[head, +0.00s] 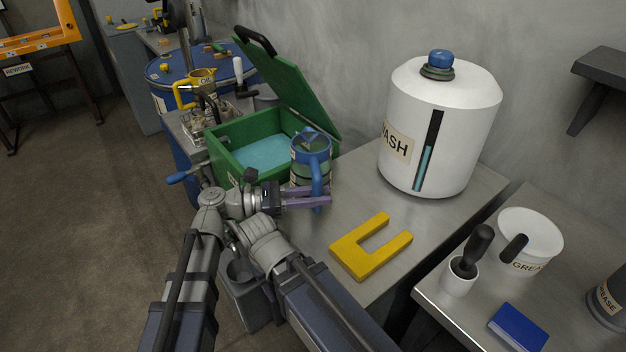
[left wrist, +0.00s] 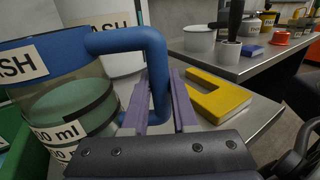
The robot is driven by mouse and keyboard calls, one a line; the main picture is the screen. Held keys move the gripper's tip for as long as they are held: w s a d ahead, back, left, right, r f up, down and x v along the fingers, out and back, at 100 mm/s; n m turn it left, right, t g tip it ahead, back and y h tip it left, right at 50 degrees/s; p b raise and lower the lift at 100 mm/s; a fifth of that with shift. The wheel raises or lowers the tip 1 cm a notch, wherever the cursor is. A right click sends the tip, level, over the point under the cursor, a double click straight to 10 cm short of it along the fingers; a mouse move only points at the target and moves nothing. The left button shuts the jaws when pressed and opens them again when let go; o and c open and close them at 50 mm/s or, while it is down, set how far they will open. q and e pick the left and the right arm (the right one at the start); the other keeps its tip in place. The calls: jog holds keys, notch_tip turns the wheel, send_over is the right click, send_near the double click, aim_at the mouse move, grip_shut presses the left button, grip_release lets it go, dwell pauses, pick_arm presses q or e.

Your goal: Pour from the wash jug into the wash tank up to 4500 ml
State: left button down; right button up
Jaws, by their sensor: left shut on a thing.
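The wash jug (head: 311,150) is blue-rimmed and clear-walled, with a WASH label and green liquid inside. It stands about upright at the right front corner of an open green box (head: 215,146) holding teal liquid. My left gripper (head: 318,200), with purple fingers, is shut on the blue jug handle (left wrist: 158,75). I cannot tell whether the jug's base touches the bench. A large white tank (head: 450,110) labelled WASH stands to the right, with a blue cap (head: 440,59) and a vertical level gauge partly filled with teal. My right gripper is out of view.
A yellow U-shaped block (head: 365,258) lies on the bench in front of the white tank. The green lid (head: 285,95) stands raised behind the box. A grease tub (head: 530,240) and brush cup (head: 458,278) are on the right bench.

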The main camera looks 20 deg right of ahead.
pick_arm(q)
jog(key=shift+r+p, duration=2.45)
jog(key=shift+r, duration=0.3)
notch_tip(320, 180, up, 11)
jog(key=p, duration=1.1)
jog(key=shift+r+p, duration=0.25)
jog(key=shift+p, duration=0.1)
notch_tip(320, 180, up, 6)
jog(key=p, duration=0.6)
send_over(318, 174)
jog(key=shift+f, duration=0.1)
jog(key=shift+s+f, duration=0.1)
